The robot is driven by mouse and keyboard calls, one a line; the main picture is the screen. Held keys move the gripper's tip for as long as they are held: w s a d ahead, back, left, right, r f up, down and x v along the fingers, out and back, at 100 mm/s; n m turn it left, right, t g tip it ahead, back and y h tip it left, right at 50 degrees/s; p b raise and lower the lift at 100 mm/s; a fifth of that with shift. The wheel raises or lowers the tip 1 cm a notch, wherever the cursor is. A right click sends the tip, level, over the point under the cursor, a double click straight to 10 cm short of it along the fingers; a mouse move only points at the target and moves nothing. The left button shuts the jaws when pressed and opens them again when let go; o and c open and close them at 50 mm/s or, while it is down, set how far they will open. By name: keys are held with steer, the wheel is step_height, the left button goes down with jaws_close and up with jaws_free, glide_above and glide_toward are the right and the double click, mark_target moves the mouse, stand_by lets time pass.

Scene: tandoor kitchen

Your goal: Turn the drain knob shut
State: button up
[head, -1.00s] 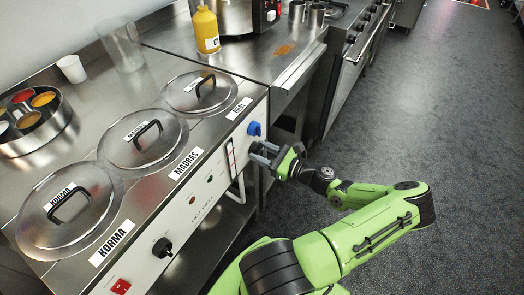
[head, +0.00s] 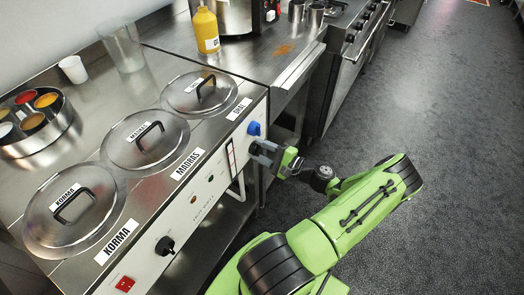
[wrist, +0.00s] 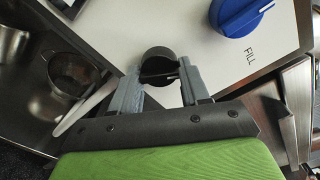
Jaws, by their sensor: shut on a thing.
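The drain knob is a round black knob (wrist: 158,62) on the pale front panel, seen between my fingers in the wrist view. My gripper (wrist: 158,78) is shut on it, one grey finger on each side. In the head view my gripper (head: 260,153) is at the right end of the counter's front panel, just below the blue knob (head: 254,128), and its fingers mostly hide the black knob. The blue knob (wrist: 240,15) shows at the upper right in the wrist view, with the label FILL beside it. The black knob's label cannot be seen.
Another black knob (head: 165,245) and a red switch (head: 124,284) are farther along the panel. Lidded pots labelled Korma and Madras, and a third, sit on top. The floor (head: 430,110) at right is clear.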

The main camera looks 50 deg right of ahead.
steer(key=n, duration=0.5)
steer(key=shift+n+b, duration=0.3)
steer(key=shift+b, duration=0.05)
stand_by(0.3)
steer(key=o, duration=1)
steer(key=shift+o, duration=0.2)
steer(key=s+d+p, duration=0.1)
steer(key=s+p, duration=0.1)
steer(key=s, duration=1.3)
steer(key=shift+s+d, duration=0.2)
steer(key=shift+s, duration=0.15)
